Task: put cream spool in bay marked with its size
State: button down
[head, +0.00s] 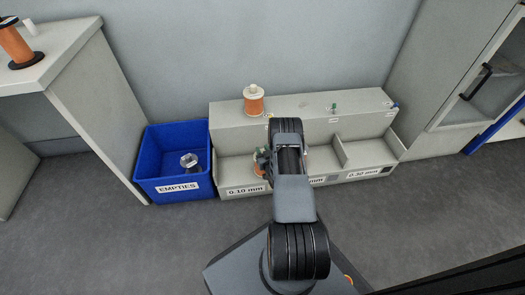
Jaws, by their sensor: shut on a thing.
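My gripper (262,158) is at the left bay of the pale grey rack (310,112), mostly hidden by my own arm. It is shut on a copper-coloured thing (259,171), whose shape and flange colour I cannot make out. A spool with cream flanges and copper wire (253,104) stands upright on the rack's top left. The left bay's label (246,190) reads 0.10 mm. The right bay's label (364,173) appears to read 0.30 mm. The middle label (317,181) is partly covered by my arm, and only "mm" shows.
A blue bin (150,150) marked EMPTIES stands left of the rack, with a clear or grey spool (188,160) in it. A grey bench (70,50) at far left holds a dark-flanged copper spool (15,45). A cabinet (470,90) stands right. The right bay looks empty.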

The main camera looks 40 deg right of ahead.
jog(key=c, duration=0.8)
grip_release()
